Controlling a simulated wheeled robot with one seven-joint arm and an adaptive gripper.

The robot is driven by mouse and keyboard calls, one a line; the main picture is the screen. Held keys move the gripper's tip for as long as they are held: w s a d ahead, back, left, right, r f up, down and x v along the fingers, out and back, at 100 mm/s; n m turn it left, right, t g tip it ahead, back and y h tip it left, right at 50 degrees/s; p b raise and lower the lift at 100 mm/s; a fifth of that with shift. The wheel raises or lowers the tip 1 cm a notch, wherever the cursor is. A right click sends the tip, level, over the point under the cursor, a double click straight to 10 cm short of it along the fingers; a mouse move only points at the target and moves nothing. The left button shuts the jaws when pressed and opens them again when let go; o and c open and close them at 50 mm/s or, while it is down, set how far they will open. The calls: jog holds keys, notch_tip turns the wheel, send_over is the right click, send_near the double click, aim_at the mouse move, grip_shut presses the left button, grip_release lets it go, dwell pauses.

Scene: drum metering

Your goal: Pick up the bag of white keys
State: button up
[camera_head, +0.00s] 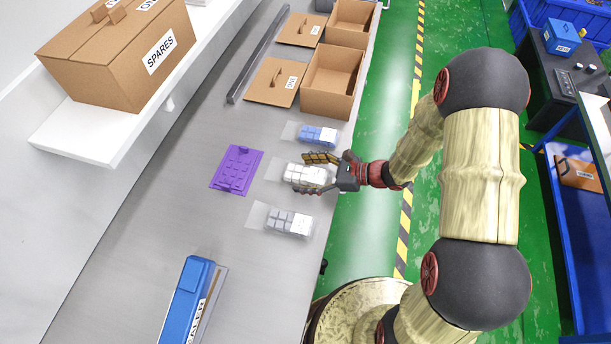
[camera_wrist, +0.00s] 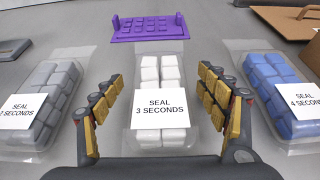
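The bag of white keys (camera_head: 304,174) is a clear bag lying flat on the grey bench, between two similar bags. In the wrist view the white keys (camera_wrist: 161,72) show two columns of blocks under a label reading "SEAL 3 SECONDS". My gripper (camera_head: 319,172) is at this bag. In the wrist view my gripper (camera_wrist: 160,98) is open, with one finger on each side of the white keys and gaps between fingers and keys. The bag of grey keys (camera_wrist: 48,92) lies to the left and the bag of blue keys (camera_wrist: 283,90) to the right.
A purple keyed plate (camera_head: 237,169) lies beyond the bags. Open cardboard boxes (camera_head: 331,81) with lids stand further up the bench. A blue sealer-like device (camera_head: 190,300) is at the near end. A "SPARES" box (camera_head: 105,65) sits on a white shelf.

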jog(key=shift+c, duration=1.2)
jog(key=c, duration=1.1)
jog(key=shift+c, duration=0.3)
